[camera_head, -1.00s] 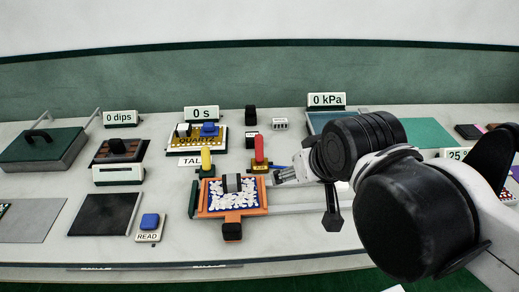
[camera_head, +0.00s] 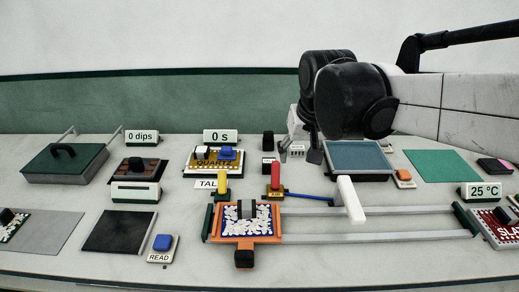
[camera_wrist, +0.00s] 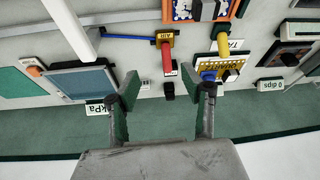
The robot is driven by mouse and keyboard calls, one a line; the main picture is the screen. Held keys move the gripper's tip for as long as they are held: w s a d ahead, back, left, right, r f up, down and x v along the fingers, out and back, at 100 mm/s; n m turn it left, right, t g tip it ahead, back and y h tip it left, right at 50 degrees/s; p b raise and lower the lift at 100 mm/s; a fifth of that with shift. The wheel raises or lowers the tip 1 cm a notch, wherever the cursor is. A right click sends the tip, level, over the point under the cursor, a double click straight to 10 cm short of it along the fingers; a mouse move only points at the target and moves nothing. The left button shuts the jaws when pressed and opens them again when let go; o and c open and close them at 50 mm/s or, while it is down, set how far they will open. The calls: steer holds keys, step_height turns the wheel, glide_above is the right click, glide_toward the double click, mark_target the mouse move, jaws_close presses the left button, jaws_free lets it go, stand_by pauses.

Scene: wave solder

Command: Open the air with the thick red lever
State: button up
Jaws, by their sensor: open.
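The thick red lever (camera_head: 275,175) stands upright on a brown and yellow base labelled AIR (camera_head: 274,193), with a blue hose running right from it. The wrist view shows the red lever (camera_wrist: 167,58) just above the gap between my fingertips. My gripper (camera_head: 299,152) is above the bench, behind and right of the lever in the head view, pointing down. In the wrist view my gripper (camera_wrist: 170,88) has its two fingers wide apart with nothing between them, and does not touch the lever. The kPa display (camera_wrist: 98,108) is hidden behind my arm in the head view.
A yellow lever (camera_head: 222,184) stands left of the red one. An orange-framed tray of white pieces (camera_head: 231,239) is in front, on rails.

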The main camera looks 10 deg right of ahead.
steer(key=w+f+g, duration=0.2)
steer(key=w, duration=0.8)
steer(key=m+g, duration=0.1)
steer(key=g, duration=0.1)
glide_above(275, 172)
steer(key=w, duration=0.2)
steer(key=f, duration=0.6)
steer(key=shift+s+d+f, duration=0.2)
steer(key=shift+d+f, duration=0.05)
steer(key=shift+d, duration=0.05)
steer(key=shift+m, duration=0.3)
step_height(275, 172, down, 14)
steer(key=shift+r, duration=0.1)
steer(key=shift+c, duration=0.5)
jaws_close()
